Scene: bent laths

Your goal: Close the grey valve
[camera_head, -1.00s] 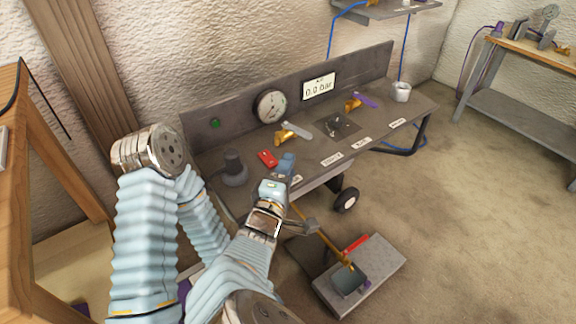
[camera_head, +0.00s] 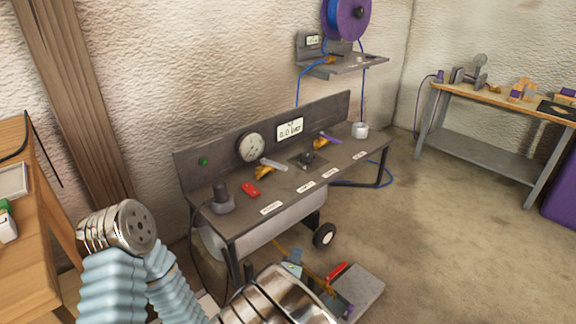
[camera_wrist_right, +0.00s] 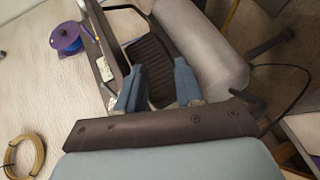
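The grey valve has a grey lever (camera_head: 275,164) on a brass body (camera_head: 264,173). It sits on the bench top, below and right of the round gauge (camera_head: 251,147). The display (camera_head: 290,130) seems to read 0.0 bar. In the head view my right gripper (camera_head: 292,261) is low, in front of the bench and below its top, apart from the valve; my arm partly hides it. In the right wrist view its two blue fingers (camera_wrist_right: 158,88) are spread with nothing held between them. My left gripper is not in view.
A purple-levered valve (camera_head: 328,139), a red item (camera_head: 250,189), a dark grey device (camera_head: 221,200) and a white cup (camera_head: 360,130) stand on the bench. A grey tank (camera_wrist_right: 205,45) is below. A grey box (camera_head: 360,289) lies on the floor. Floor to the right is clear.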

